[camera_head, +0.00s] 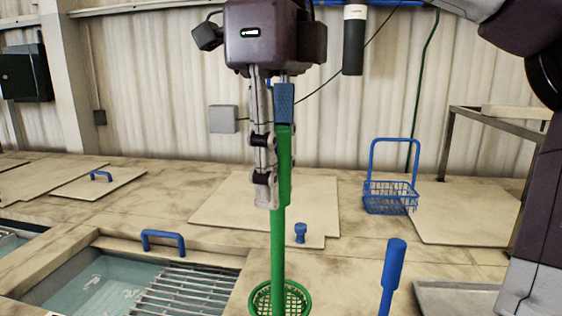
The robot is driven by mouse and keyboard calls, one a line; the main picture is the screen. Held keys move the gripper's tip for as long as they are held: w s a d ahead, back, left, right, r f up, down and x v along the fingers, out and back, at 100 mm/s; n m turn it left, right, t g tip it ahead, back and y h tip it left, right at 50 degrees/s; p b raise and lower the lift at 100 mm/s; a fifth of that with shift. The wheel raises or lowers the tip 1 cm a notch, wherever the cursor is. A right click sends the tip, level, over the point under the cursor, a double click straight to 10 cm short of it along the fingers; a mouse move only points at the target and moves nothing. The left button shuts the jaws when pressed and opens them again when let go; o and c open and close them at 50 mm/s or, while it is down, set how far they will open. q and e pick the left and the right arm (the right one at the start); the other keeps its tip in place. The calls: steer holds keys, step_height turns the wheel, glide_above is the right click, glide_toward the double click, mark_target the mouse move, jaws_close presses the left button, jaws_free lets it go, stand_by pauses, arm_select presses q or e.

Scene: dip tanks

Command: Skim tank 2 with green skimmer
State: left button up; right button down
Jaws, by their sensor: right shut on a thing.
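My right gripper (266,185) hangs from the top middle and is shut on the handle of the green skimmer (278,240). The skimmer is held upright, with its round mesh head (280,300) low, at the bottom edge of the picture. An open tank (105,285) with pale water lies to the left of the mesh head. A metal grate (190,292) covers its right part, and a blue handle (163,240) stands at its back edge. I see no tank number. My left gripper is not in view.
A blue wire basket (390,198) stands at the back right. A blue-handled tool (393,265) stands upright right of the skimmer, near a grey tray (455,297). A blue knob (300,233) is behind the skimmer.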

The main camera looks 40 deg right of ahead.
steer(key=s+a+p, duration=0.5)
steer(key=s+a, duration=0.4)
steer(key=a, duration=0.2)
